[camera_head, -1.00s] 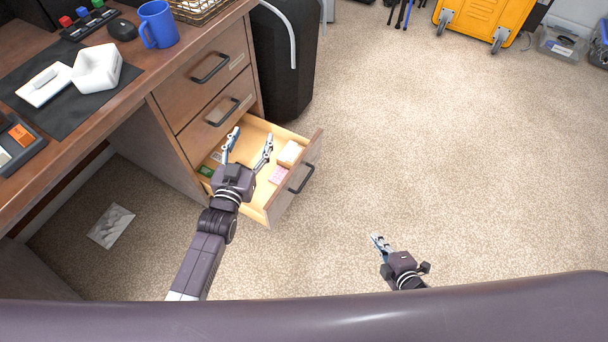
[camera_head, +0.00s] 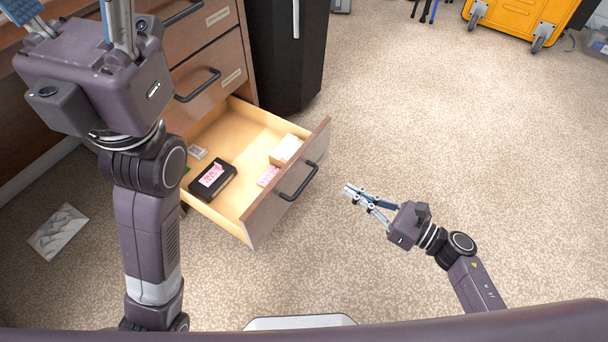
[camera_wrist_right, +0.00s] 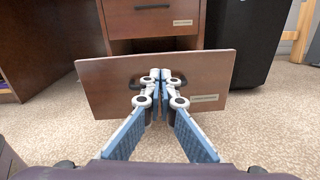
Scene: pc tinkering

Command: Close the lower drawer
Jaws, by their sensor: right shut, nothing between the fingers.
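The lower drawer (camera_head: 258,205) of the wooden desk is pulled well out, and its inside is visible. A black handle (camera_head: 298,182) is on its front. In the right wrist view the drawer front (camera_wrist_right: 212,80) faces me, and the fingers partly cover its handle. My right gripper (camera_head: 350,193) is shut and empty, over the floor to the right of the drawer front and apart from it in the head view. My left gripper (camera_head: 80,15) is large at the top left, near the desk; its fingertips run out of the frame, spread apart.
The drawer holds a black case with a pink label (camera_head: 212,179), a small box (camera_head: 286,150) and a pink item (camera_head: 268,177). A closed drawer (camera_head: 215,80) is above. A black bin (camera_head: 290,60) stands behind.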

